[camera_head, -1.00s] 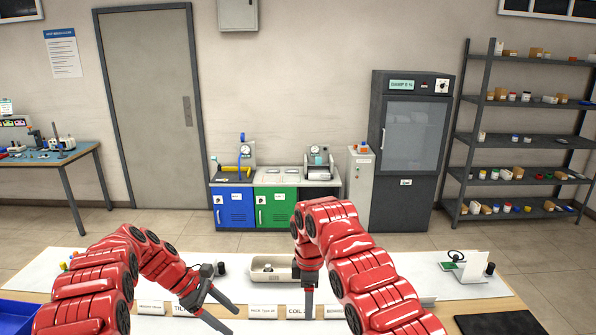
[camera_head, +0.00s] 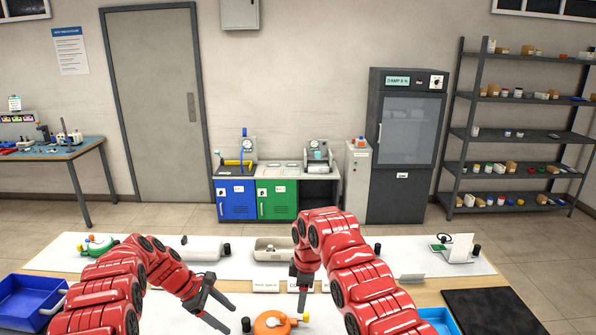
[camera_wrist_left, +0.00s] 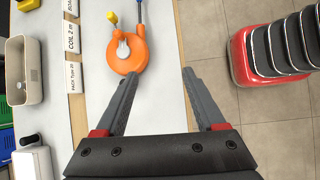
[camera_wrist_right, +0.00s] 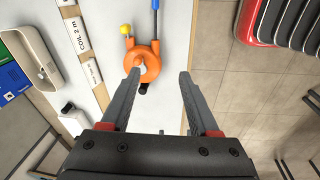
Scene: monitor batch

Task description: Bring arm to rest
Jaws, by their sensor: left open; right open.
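My left gripper (camera_head: 215,308) is open and empty above the front of the table. In the left wrist view its spread fingers (camera_wrist_left: 155,90) have nothing between them, with an orange ring-shaped device (camera_wrist_left: 128,50) lying beyond them. My right gripper (camera_head: 300,290) points down over the table, behind the orange device (camera_head: 274,323). In the right wrist view its fingers (camera_wrist_right: 160,85) are apart and empty, with the orange device (camera_wrist_right: 143,62) beyond the tips. My red arm links hide part of the table.
A white bin (camera_head: 272,256) stands behind the label strip. A blue tray (camera_head: 25,300) is at the left, a black mat (camera_head: 490,312) at the right. A green device (camera_head: 97,246) and a white stand (camera_head: 455,250) sit on the table. Cabinets and a shelf stand behind.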

